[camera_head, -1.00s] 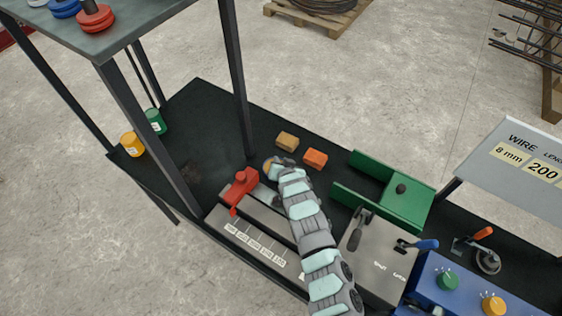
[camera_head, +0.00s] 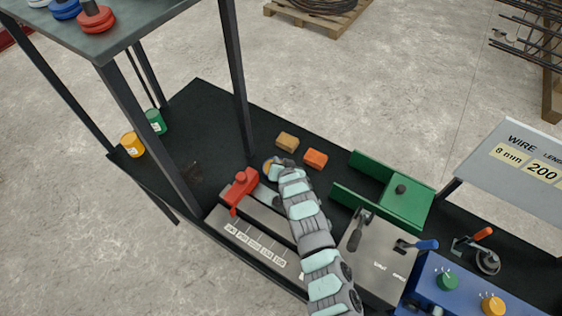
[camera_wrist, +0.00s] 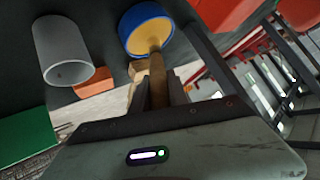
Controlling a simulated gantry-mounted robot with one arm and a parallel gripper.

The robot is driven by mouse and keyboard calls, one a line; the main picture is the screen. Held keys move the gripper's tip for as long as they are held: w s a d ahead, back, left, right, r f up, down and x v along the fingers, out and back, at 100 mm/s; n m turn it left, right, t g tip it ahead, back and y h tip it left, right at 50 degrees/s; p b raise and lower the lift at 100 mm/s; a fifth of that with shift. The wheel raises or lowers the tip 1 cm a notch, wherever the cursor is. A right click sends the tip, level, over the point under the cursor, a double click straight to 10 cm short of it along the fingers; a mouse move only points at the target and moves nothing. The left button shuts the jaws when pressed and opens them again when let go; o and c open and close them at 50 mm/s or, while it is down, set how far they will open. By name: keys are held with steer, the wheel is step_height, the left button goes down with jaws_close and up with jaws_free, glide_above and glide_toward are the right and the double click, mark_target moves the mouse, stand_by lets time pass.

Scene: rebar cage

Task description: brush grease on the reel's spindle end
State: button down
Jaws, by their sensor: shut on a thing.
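My gripper (camera_wrist: 157,92) is shut on a brown wooden handle (camera_wrist: 157,72), seen in the wrist view. The handle runs to a round blue tin (camera_wrist: 134,18) with a tan-yellow face. Any bristles are hidden, so I cannot tell whether the handle's far end is inside the tin or only in front of it. In the head view the tin (camera_head: 268,164) is a small blue and yellow shape at the end of my arm, partly covered by it. I cannot make out a reel's spindle end for certain in either view.
A tan block (camera_head: 287,142) and an orange block (camera_head: 315,158) lie close by. A grey cup (camera_wrist: 62,48) stands left of the tin in the wrist view. A red clamp-like part (camera_head: 240,186), a green channel (camera_head: 405,205) and shelf posts (camera_head: 236,80) surround the arm.

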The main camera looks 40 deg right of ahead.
steer(key=shift+r+p, duration=2.25)
steer(key=shift+r, duration=1.3)
steer(key=shift+s, duration=0.1)
